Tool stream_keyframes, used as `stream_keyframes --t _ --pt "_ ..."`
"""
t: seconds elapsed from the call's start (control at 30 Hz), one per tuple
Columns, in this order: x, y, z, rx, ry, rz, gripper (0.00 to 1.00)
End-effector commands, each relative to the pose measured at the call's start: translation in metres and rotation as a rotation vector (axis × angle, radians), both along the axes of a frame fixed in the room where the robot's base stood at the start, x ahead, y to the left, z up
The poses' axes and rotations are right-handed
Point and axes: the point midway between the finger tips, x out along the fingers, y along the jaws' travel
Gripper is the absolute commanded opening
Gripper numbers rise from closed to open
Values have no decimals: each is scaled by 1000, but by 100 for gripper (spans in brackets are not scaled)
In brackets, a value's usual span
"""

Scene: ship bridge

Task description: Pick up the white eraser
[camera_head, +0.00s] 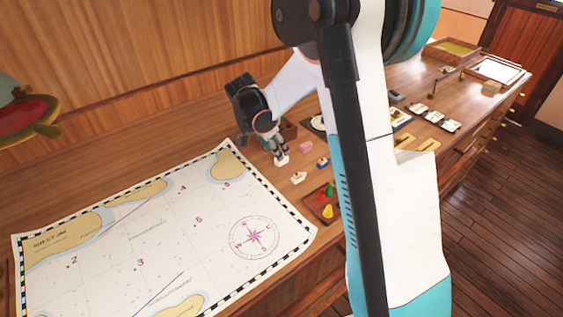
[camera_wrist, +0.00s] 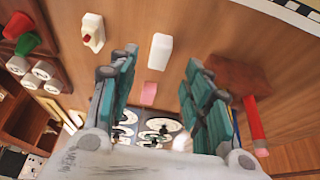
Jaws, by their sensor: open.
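The white eraser (camera_wrist: 160,51) is a small white block lying on the wooden desk. In the wrist view it shows at the top centre, between the tips of my fingers. My gripper (camera_wrist: 160,62) is open, its teal finger pads on either side of the eraser in the picture. I cannot tell how far above the desk the tips are. In the head view my gripper (camera_head: 277,153) points down to the desk, with the eraser (camera_head: 283,161) showing right at its tips. My arm covers part of the desk in that view.
A pink block (camera_head: 305,147) lies close by, also in the wrist view (camera_wrist: 148,93). A white piece with a red spot (camera_wrist: 91,31) sits to the left. A tray of coloured pieces (camera_head: 315,209), a large chart (camera_head: 120,255) and a red pencil (camera_wrist: 254,122) are nearby.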

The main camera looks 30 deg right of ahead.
Motion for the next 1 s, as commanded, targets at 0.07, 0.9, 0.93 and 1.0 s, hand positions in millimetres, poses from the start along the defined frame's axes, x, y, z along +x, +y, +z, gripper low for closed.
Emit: stream_keyframes --t 0.07,0.9,0.93,1.0 --pt "0 -1 -3 0 0 0 45" --pt "3 -20 -48 0 -1 0 1" --pt "3 -20 -48 0 -1 0 1" --pt "3 -20 -48 0 -1 0 1"
